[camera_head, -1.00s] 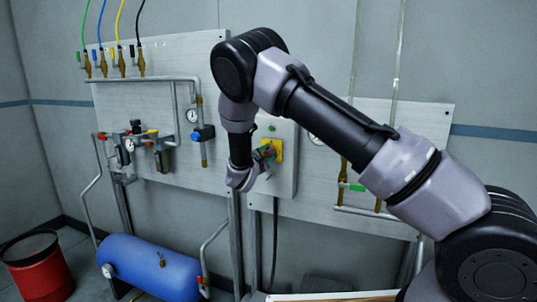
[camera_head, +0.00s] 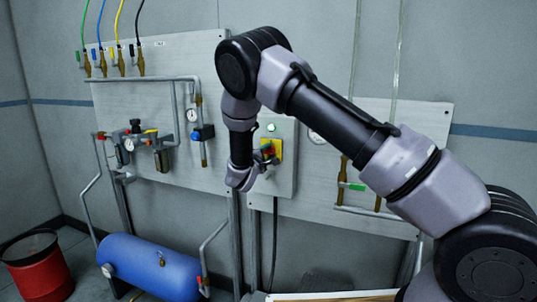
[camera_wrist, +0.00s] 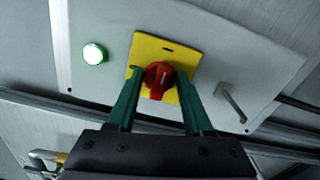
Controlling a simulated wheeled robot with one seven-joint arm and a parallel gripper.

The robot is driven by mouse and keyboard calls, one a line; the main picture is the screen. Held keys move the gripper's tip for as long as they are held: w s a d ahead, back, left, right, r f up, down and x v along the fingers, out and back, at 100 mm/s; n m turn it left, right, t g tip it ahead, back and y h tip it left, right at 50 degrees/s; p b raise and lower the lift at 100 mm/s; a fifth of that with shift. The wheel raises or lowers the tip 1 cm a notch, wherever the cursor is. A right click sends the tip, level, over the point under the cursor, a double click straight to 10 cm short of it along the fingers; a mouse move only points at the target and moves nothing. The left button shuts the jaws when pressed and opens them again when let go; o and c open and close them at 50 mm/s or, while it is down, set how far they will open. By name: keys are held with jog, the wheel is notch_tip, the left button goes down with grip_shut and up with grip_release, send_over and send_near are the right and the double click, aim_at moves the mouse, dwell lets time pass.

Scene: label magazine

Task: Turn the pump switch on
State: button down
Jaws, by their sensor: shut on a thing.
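The pump switch is a red rotary knob (camera_wrist: 158,80) on a yellow plate (camera_wrist: 180,54), seen in the middle of the wrist view. The yellow plate also shows in the head view (camera_head: 278,149), partly covered by my gripper. My gripper (camera_wrist: 157,73) has its two green fingers on either side of the knob and is shut on it. A round green lamp (camera_wrist: 94,54) left of the plate glows brightly; it also shows lit in the head view (camera_head: 271,127) above the switch. The exact angle of the knob is hard to tell.
A grey metal handle (camera_wrist: 230,101) lies right of the plate in the wrist view. Panels with pipes and gauges (camera_head: 192,114) flank the switch. A blue tank (camera_head: 150,268) and a red bin (camera_head: 38,268) stand at lower left.

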jog(key=shift+f, duration=0.1)
jog(key=shift+c, duration=1.5)
grip_release()
jog(key=v, duration=1.1)
